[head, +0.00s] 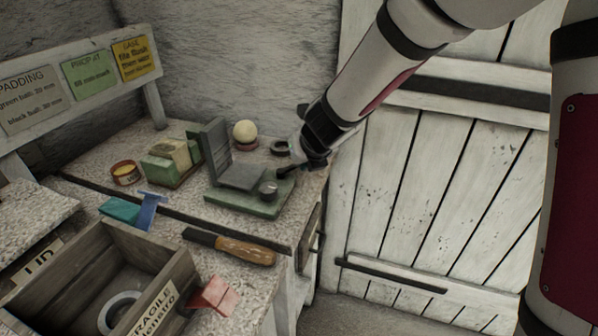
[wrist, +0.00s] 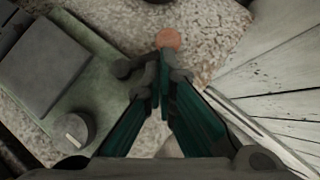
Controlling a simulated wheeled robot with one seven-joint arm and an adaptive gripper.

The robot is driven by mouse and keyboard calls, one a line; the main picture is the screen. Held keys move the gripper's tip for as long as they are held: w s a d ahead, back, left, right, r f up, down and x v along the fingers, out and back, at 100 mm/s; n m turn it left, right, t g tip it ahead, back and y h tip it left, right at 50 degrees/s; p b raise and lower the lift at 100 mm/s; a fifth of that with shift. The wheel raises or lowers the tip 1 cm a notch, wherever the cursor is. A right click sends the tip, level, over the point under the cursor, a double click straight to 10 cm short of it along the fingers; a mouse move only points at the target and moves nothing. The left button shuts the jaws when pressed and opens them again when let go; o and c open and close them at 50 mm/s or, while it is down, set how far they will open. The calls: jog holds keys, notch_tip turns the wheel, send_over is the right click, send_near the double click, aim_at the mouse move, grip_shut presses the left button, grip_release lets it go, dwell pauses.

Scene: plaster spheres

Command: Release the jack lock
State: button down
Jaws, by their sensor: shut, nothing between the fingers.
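The jack has a green base (head: 245,203) and grey plates (head: 236,176), one flat and one upright. A round grey knob (head: 268,190) sits on its near right corner; in the wrist view the knob (wrist: 74,131) has a pale mark. A small grey piece (wrist: 123,68) is at the base's edge, with a copper-coloured round end (wrist: 168,38) just beyond my fingertips. I cannot tell whether they join, or which part is the lock. My gripper (head: 290,171) is shut and empty at the jack's right side; its fingertips (wrist: 163,80) partly hide this spot. Contact is unclear.
A cream ball (head: 244,131) and a dark ring (head: 281,147) stand behind the jack. A plank door (head: 440,180) stands close on the right.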

jog(key=w+n+y+b, duration=0.1)
jog(key=n, duration=0.1)
jog(key=n+g+y, duration=0.1)
jog(key=n, duration=0.1)
jog(key=shift+w+y+b, duration=0.4)
jog(key=shift+w, duration=0.3)
jog(key=shift+r, duration=0.15)
dwell(0.3)
